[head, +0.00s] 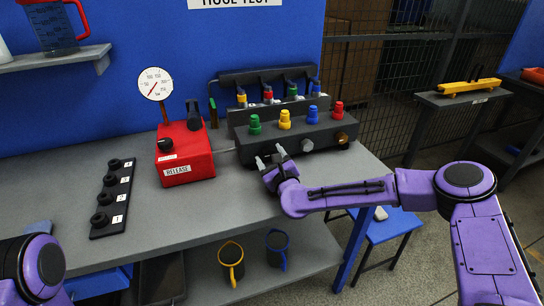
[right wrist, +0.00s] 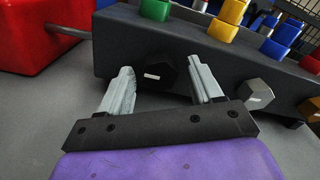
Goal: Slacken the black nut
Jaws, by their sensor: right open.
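The black nut (right wrist: 158,73) is a dark hex nut with a small pale label, on the front face of the black manifold block (head: 296,133). In the right wrist view it shows between and just beyond the fingertips of my right gripper (right wrist: 161,66). The right gripper (head: 270,156) is open, its two grey fingers pointing at the block's left part; I cannot tell whether they touch the nut. In the head view I cannot make out the black nut clearly behind the fingers. Only a purple link of my left arm shows at the lower left; its gripper is out of view.
A steel nut (right wrist: 257,93) and a brass nut (head: 342,138) sit to the right on the same face. Green, yellow, blue and red knobs top the block. A red release box (head: 185,151) with a gauge (head: 155,83) stands left, beside a black strip (head: 112,198) of several knobs.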

